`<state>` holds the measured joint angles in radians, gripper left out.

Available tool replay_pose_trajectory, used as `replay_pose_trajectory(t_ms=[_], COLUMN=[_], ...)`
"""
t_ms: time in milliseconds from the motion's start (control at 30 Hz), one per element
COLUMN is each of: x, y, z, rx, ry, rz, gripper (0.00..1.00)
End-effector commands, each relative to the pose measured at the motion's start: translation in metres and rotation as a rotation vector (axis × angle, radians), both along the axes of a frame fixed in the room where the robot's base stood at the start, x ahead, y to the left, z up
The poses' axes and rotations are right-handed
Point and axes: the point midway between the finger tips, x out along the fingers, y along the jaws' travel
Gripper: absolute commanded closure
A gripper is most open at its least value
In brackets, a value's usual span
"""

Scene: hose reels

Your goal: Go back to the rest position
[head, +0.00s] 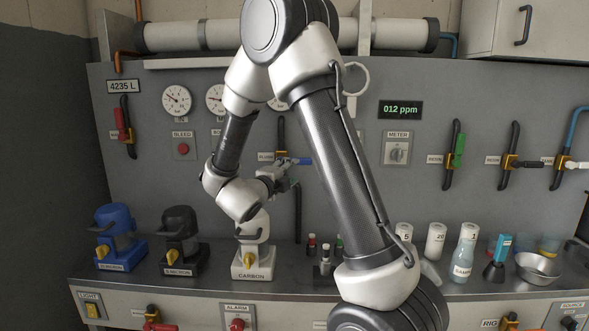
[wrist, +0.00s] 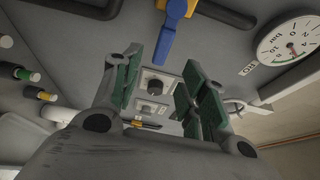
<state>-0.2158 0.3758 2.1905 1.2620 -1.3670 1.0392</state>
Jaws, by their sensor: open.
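My gripper (head: 289,182) is in front of the grey panel, close below a blue valve handle (head: 292,161). In the wrist view its two green-padded fingers (wrist: 160,65) are spread apart with nothing held between them. The blue handle also shows in the wrist view (wrist: 164,48), beyond the fingertips, with an orange hub. Whether a finger touches it, I cannot tell. My arm covers the middle of the head view.
Blue (head: 115,236), black (head: 182,240) and white (head: 252,248) filter units stand on the bench. Small vials (head: 311,245), white cylinders, a sample bottle (head: 465,252) and a metal bowl (head: 537,268) stand to the right. A pipe (head: 180,36) runs above the panel.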

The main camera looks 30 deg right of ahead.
Motion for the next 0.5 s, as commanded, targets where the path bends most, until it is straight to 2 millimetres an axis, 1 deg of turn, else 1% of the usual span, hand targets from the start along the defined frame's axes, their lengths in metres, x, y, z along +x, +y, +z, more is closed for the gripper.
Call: replay_pose_trajectory(t_ms=[133,500], x=[-0.0037,-0.0037], y=[0.0056,0.0052], z=[0.0002,0.0002], rx=[0.001,0.0], ry=[-0.001,0.0], rz=[0.0,-0.001], gripper=[0.57,0.57])
